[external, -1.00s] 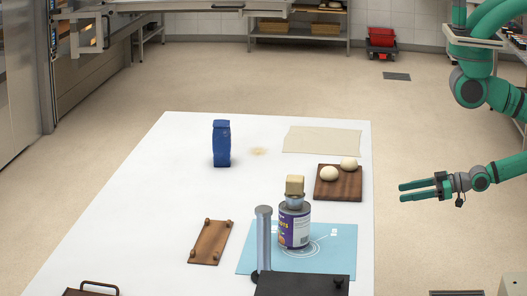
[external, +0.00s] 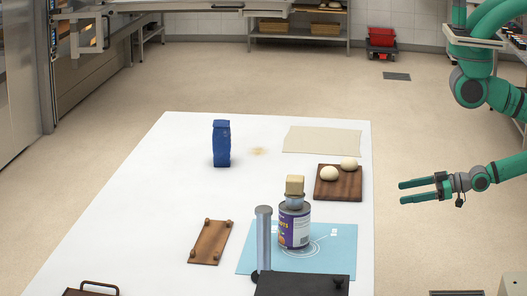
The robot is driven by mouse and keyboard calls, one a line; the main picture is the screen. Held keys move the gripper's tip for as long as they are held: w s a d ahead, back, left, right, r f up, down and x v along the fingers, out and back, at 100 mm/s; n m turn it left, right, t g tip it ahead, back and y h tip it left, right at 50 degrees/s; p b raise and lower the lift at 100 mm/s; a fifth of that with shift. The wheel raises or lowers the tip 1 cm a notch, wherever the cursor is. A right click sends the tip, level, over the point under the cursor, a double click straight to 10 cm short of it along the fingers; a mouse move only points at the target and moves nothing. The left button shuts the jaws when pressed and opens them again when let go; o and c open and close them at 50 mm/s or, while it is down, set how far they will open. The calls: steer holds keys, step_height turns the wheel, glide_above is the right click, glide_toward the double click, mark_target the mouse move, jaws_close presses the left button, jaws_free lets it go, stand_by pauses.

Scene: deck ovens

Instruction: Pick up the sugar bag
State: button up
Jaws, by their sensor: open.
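A blue bag (external: 221,144), which looks like the sugar bag, stands upright on the far left part of the white table (external: 160,190). Any label on it is too small to read. My gripper (external: 402,192) is off the right side of the table, in the air, with its fingers pointing left. Its two fingers are apart with nothing between them. It is well away from the bag.
A wooden board (external: 326,194) with two dough balls, a beige cloth (external: 322,140) and a blue mat (external: 344,262) lie on the right. A can (external: 295,229) with a block (external: 295,185) on top stands on the mat. A grey post (external: 264,240) rises in front. Table around the bag is mostly clear.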

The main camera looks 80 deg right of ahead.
steer(key=shift+o, duration=0.9)
